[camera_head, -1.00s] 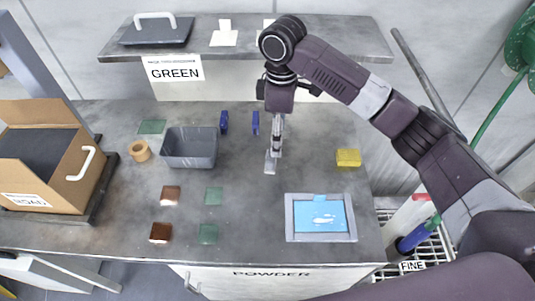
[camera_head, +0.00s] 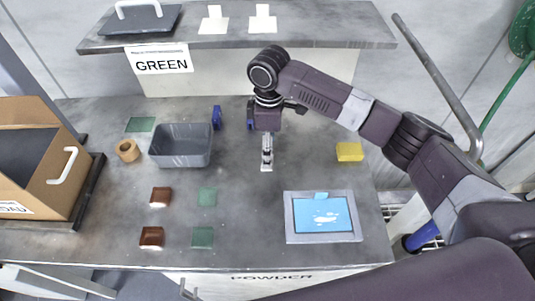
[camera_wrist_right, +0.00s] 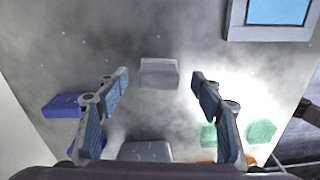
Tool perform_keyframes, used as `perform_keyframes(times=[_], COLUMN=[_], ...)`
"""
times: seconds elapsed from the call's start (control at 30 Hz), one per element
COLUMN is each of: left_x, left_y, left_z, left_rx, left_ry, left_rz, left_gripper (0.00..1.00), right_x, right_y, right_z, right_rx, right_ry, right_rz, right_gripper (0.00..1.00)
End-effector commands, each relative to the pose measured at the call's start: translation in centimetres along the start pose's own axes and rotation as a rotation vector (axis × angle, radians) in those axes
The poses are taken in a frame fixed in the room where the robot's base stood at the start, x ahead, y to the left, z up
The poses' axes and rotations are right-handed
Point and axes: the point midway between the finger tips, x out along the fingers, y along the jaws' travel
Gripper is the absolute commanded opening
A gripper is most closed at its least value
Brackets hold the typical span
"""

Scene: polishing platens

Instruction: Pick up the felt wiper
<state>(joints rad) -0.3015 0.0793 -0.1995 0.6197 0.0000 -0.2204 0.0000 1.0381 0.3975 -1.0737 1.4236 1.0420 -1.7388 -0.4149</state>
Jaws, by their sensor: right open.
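A light grey block (camera_wrist_right: 159,73), which looks like the felt wiper, lies on the bench in the right wrist view. My right gripper (camera_wrist_right: 160,82) is open, with a fingertip on either side of the block and clear gaps between. In the head view my right gripper (camera_head: 267,160) points down at the middle of the bench. There the block is hard to tell apart from the fingers. My left gripper is in neither view.
A grey bin (camera_head: 181,159) stands to the left, with a blue object (camera_head: 216,117) beside it; another blue object (camera_head: 250,114) is partly behind my gripper. Green and brown squares (camera_head: 202,237) lie nearer. A tablet (camera_head: 289,231) and yellow block (camera_head: 349,152) are to the right.

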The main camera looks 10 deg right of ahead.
Motion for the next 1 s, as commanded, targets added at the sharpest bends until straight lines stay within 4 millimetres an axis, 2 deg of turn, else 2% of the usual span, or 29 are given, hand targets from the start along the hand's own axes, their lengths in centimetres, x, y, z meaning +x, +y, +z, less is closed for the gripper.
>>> perform_keyframes(times=[0.13, 0.4, 0.8, 1.0], left_x=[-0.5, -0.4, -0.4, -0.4], left_y=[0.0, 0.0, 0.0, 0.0], left_z=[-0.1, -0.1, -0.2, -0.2], left_rx=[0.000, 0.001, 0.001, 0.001], left_ry=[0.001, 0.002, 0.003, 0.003], left_rz=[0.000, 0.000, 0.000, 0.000], left_gripper=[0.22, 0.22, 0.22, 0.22], right_x=[1.6, 1.9, 1.9, 1.9], right_y=[0.0, 0.1, 0.1, 0.1], right_z=[0.1, 0.1, 0.1, 0.1], right_rx=[0.001, 0.001, 0.001, 0.001], right_ry=[-0.001, 0.000, 0.000, 0.000], right_rz=[0.000, 0.002, 0.002, 0.002], right_gripper=[0.61, 0.61, 0.17, 0.16])
